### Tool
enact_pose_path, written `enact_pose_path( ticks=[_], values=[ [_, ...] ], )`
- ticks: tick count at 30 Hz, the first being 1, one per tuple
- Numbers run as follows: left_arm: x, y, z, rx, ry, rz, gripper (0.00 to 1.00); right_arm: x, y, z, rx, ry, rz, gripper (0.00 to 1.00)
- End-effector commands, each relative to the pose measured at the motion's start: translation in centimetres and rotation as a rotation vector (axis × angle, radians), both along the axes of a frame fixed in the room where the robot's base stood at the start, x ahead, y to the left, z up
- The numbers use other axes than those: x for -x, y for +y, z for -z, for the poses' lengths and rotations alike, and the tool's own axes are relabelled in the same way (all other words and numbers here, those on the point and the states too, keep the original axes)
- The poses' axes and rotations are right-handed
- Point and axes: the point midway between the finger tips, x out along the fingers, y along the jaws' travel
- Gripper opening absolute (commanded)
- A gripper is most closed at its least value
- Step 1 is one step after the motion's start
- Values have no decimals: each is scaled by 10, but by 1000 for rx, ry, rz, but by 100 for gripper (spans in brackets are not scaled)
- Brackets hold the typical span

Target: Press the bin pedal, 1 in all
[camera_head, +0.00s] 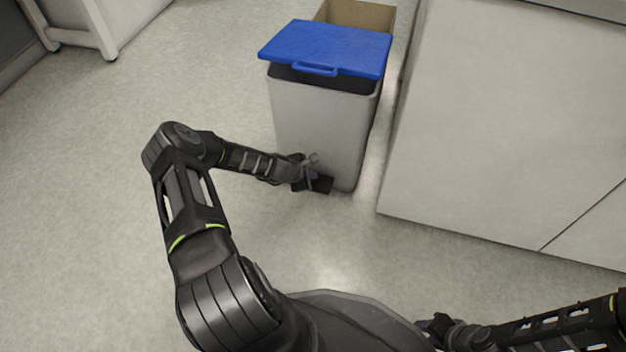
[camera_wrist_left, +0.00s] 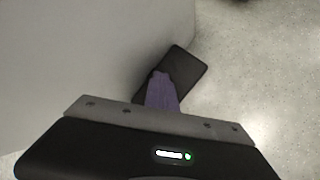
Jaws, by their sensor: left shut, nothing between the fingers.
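The grey bin (camera_head: 318,120) stands on the floor with a blue lid (camera_head: 325,46). A dark band shows under the lid's front edge, and the lid looks slightly raised. The black pedal (camera_head: 321,185) sticks out low at the bin's front; it also shows in the left wrist view (camera_wrist_left: 187,72). My left gripper (camera_head: 309,182) is at the pedal, its shut purple fingertips (camera_wrist_left: 162,90) over the pedal in the wrist view. I cannot tell how firmly they touch it. My right gripper (camera_head: 436,326) is at the lower right, far from the bin, its jaws unclear.
A pale cabinet (camera_head: 500,120) stands close to the bin's right, with a narrow gap between. An open cardboard box (camera_head: 357,14) is behind the bin. A white piece of furniture (camera_head: 105,22) stands at the upper left. The floor left of the bin is clear.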

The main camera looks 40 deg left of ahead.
Motion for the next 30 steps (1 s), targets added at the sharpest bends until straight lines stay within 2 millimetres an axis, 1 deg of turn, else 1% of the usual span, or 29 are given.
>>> enact_pose_path(
  ticks=[1,30],
  values=[
    [2,1,5,-1,4,-2,0,0,0,2,0,0,0,36],
    [3,1,17,-2,7,-3,0,0,0,12,0,0,0,36]
  ],
)
